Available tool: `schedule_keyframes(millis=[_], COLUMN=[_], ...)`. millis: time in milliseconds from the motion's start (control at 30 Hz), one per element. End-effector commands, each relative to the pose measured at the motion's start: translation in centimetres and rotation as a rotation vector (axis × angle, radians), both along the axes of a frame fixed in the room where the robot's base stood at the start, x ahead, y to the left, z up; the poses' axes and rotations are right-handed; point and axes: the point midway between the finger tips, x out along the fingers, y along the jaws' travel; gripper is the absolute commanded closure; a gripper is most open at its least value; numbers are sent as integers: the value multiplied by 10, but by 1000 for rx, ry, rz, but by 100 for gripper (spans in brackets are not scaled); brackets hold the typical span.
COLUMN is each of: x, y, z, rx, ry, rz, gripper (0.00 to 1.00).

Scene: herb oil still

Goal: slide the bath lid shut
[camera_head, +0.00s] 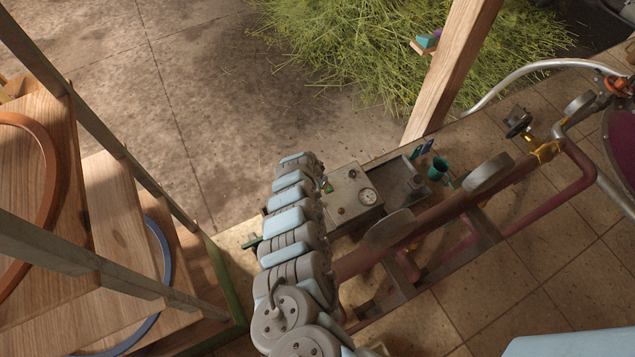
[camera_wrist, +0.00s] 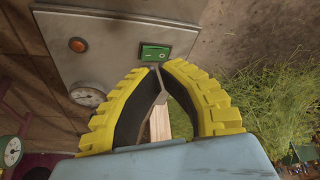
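The bath appears to be the grey metal box (camera_head: 352,200) with a dial and a dark open basin (camera_head: 402,184) at its right, in the middle of the head view. I cannot tell which part is its lid. In the wrist view, a grey panel (camera_wrist: 110,40) bears an orange lamp, a dial and a green rocker switch (camera_wrist: 155,53). My gripper (camera_wrist: 159,68) has its yellow fingertips almost together just below the switch. A thin grey strip shows between the fingers; I cannot tell whether they touch it. In the head view my arm hides the gripper.
A green cup (camera_head: 438,168) stands beyond the basin. A reddish pipe (camera_head: 470,195) with round grey flanges runs along the right. A wooden post (camera_head: 450,70) rises behind, before a heap of green herbs (camera_head: 390,40).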

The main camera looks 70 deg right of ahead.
Motion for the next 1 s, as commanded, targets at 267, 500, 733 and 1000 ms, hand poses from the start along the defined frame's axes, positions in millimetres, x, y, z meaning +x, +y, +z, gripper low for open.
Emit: schedule_keyframes(millis=[267,500,733,1000], x=[-2,-3,-4,0], y=[-8,-13,-17,7], z=[-24,-42,-52,-53], rx=[1,3,2,6], ry=[-1,-2,-2,2], rz=[-1,-3,-2,1], gripper=[100,100,100,100])
